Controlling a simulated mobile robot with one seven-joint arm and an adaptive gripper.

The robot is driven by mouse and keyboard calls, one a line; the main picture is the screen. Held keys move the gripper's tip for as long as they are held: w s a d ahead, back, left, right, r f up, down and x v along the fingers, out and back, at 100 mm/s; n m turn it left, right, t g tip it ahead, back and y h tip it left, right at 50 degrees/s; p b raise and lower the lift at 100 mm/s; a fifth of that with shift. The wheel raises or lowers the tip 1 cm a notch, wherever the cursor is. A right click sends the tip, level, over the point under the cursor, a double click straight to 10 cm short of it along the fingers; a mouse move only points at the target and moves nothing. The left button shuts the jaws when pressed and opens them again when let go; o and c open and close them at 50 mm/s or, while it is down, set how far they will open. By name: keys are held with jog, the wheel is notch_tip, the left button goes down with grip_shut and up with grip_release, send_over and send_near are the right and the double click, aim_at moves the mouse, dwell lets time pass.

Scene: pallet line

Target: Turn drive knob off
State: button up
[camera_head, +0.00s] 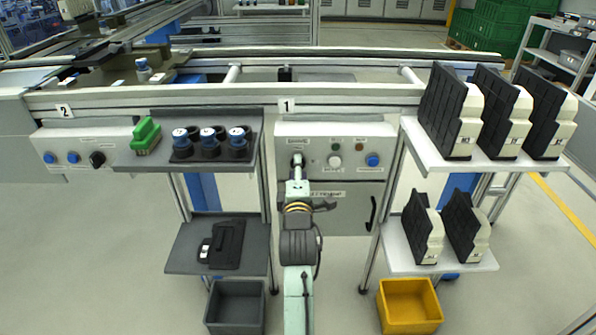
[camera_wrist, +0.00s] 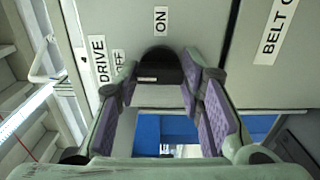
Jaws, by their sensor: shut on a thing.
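The black drive knob (camera_wrist: 158,66) shows in the wrist view between the two purple-padded fingers of my gripper (camera_wrist: 161,78). The fingers are shut on it from both sides. An ON label (camera_wrist: 161,20) is just above the knob, and an OFF label (camera_wrist: 119,62) and a DRIVE label (camera_wrist: 101,60) lie to its left. In the head view, my gripper (camera_head: 297,168) is at the left part of the panel (camera_head: 347,133) below sign 1, largely hiding the knob.
A grey shelf with blue-topped parts (camera_head: 209,137) stands close on the left. A white shelf with black-and-cream units (camera_head: 452,112) stands on the right.

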jog(key=o, duration=1.2)
jog(key=shift+c, duration=0.2)
jog(key=s, duration=1.2)
